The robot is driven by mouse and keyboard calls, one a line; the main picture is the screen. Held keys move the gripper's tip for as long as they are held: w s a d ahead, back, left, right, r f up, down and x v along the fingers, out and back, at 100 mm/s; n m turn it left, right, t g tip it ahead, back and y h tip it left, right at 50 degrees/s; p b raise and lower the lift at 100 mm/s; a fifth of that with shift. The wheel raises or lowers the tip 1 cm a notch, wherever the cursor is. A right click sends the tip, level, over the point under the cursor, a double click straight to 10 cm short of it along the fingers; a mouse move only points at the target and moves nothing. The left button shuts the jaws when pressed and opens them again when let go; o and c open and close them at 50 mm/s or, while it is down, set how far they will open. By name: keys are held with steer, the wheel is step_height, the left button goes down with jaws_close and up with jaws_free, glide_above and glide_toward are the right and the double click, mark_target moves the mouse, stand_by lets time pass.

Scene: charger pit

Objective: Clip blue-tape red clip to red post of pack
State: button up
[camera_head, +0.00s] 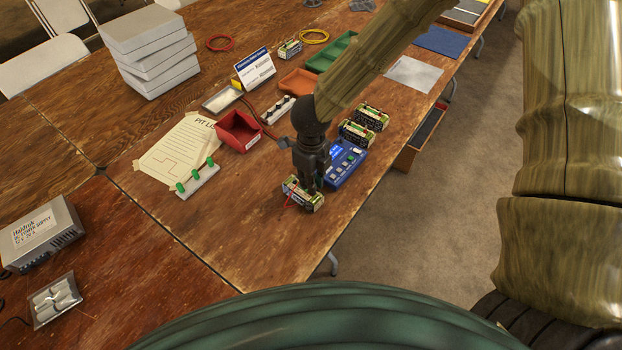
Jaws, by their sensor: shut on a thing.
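My gripper (308,186) points down at a small battery pack (316,203) at the near edge of the wooden table. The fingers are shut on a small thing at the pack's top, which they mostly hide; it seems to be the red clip. A thin red lead (289,196) shows at the pack's left side. The red post and the blue tape cannot be made out, and I cannot tell whether the clip touches the post. The blue charger (345,168) with a lit screen stands just right of my gripper.
Two more packs (356,134) stand behind the charger. A red bin (239,131), a white strip with green knobs (199,181) and a printed sheet (177,152) lie to the left. A grey power supply (40,235) is far left. The table is clear left of the pack.

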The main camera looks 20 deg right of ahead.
steer(key=o, duration=0.9)
steer(key=shift+o, duration=0.8)
steer(key=shift+r+p, duration=3.75)
steer(key=shift+p, duration=0.15)
